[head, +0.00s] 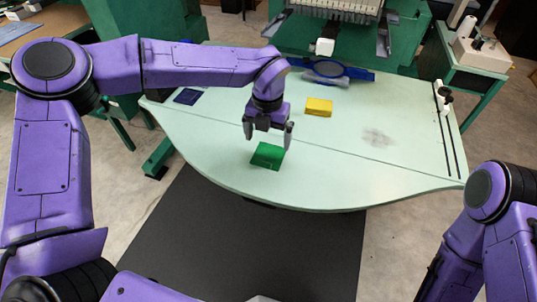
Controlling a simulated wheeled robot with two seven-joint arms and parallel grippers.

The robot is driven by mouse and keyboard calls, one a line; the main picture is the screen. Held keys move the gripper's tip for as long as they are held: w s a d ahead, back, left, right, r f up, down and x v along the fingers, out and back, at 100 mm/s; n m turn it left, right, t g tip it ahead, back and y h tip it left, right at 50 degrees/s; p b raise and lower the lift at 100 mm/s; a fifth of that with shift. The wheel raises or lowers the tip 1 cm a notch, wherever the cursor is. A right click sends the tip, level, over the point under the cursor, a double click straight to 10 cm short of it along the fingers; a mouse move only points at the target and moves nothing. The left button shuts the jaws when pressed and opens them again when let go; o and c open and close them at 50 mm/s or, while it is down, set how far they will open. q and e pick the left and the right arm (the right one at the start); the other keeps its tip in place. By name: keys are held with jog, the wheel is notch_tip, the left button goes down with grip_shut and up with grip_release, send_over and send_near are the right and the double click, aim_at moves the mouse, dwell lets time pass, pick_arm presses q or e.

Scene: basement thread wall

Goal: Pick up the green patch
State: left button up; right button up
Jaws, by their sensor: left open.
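The green patch (267,157) is a small dark-green piece near the front edge of the pale green table (330,171), left of its middle. My left gripper (268,136) points down with its two fingers apart. It is just above and behind the far edge of the patch in the picture. I cannot tell whether a fingertip touches it. Nothing shows between the fingers. My right arm comes in at the lower right, and its gripper is out of view.
A yellow patch (318,107) lies behind and right of the green one. A dark blue patch (187,96) lies at the left. A blue hoop (333,70) lies under the machine head (335,15) at the back. The table's right side is mostly clear, with a grey smudge.

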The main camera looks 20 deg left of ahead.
aim_at(268, 155)
pick_arm(q)
notch_tip(268, 155, down, 5)
jog(key=shift+d+r, duration=0.1)
jog(key=shift+s, duration=0.1)
jog(key=c, duration=0.7)
jog(key=shift+c, duration=0.2)
